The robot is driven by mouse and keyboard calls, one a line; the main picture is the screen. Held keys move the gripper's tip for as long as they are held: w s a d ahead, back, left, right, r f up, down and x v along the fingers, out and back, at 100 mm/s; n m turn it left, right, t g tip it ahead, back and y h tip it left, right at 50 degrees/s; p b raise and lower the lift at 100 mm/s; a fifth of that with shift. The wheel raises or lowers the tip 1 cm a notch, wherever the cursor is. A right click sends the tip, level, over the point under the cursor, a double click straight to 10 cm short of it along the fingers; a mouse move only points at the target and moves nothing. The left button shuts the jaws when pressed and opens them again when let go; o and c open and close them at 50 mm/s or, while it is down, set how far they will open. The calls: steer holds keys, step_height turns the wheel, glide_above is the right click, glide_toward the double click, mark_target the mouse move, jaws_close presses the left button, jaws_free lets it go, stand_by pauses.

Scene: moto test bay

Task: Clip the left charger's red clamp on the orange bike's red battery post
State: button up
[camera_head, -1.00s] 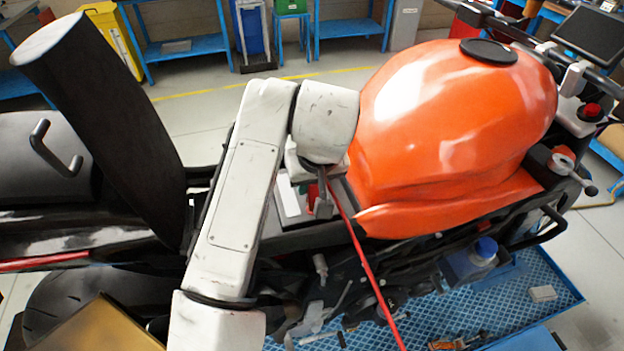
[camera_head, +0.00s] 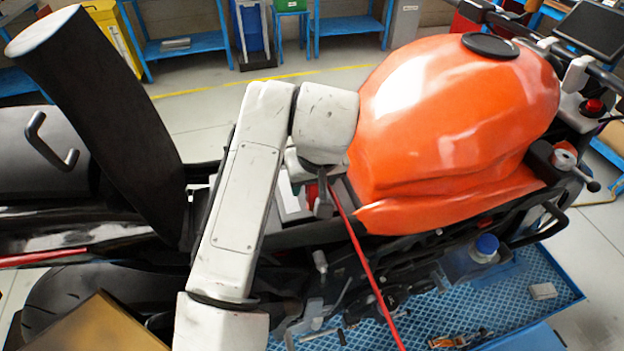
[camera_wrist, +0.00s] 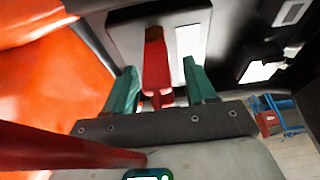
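The orange bike (camera_head: 450,120) fills the right half of the head view. The wrist view shows its battery (camera_wrist: 195,25), pale on top, in the bay beside the tank. The red clamp (camera_wrist: 157,62) stands over the battery, between the green-padded fingers of my gripper (camera_wrist: 162,88). Gaps show on both sides of the clamp, so the fingers look open around it. In the head view my gripper (camera_head: 322,200) is down in the bay, mostly hidden by my arm. A red cable (camera_head: 372,275) runs down from there. The battery post is hidden, and I cannot tell whether the clamp bites it. No charger is identifiable.
The orange tank (camera_wrist: 45,85) is close on the left in the wrist view. The tall black seat (camera_head: 100,110) stands upright left of my arm. A blue tray (camera_head: 500,300) with small items lies below the bike. Blue benches (camera_head: 185,45) stand behind, across open floor.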

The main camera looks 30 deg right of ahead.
steer(key=shift+o, duration=0.2)
steer(key=v, duration=1.1)
steer(key=shift+b, duration=0.4)
steer(key=shift+f, duration=0.1)
